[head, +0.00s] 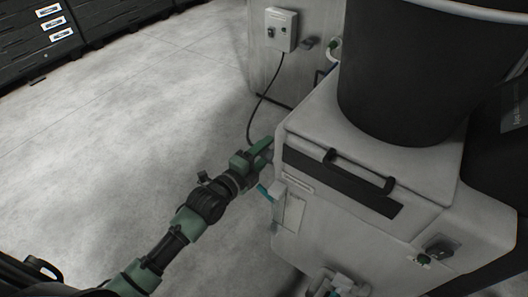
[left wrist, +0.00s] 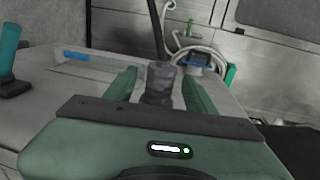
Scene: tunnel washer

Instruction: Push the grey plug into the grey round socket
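The grey plug (left wrist: 160,80) is in the left wrist view, with a dark cable (left wrist: 155,28) running up from it. My left gripper (left wrist: 160,78) has one green finger on each side of the plug, with a narrow gap seeming to show on both sides. In the head view my left gripper (head: 264,148) is beside the left edge of the white machine, where the cable (head: 258,104) comes down from a wall box (head: 281,29); the plug is hard to make out there. I cannot make out the grey round socket for certain.
The white machine (head: 330,215) with a black handle (head: 358,174) fills the right side, and a large black bin (head: 410,70) stands on it. Dark crates (head: 35,45) stand at the back left. The floor at left is clear. A teal lever (left wrist: 10,50) shows in the left wrist view.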

